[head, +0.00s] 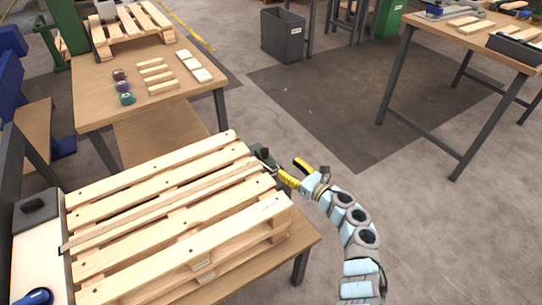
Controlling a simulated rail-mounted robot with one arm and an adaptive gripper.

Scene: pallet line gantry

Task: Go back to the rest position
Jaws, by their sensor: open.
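My gripper (287,170), with yellow and black fingers, is at the right edge of the near pallet (180,210). Its fingers are spread apart and I see nothing held between them. One finger is close to a small dark green and black item (262,157) at the pallet's edge; I cannot tell whether they touch. My pale blue and grey arm curves up from the bottom of the view to the right of the pallet.
The pallet lies on a wooden table (305,240). Behind it, another table (105,75) holds wood blocks (160,77), small coloured round items (122,86) and another pallet (128,25). A grey bin (283,36) stands at the back. A worktable (432,45) is at right. Open floor (400,210) lies between.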

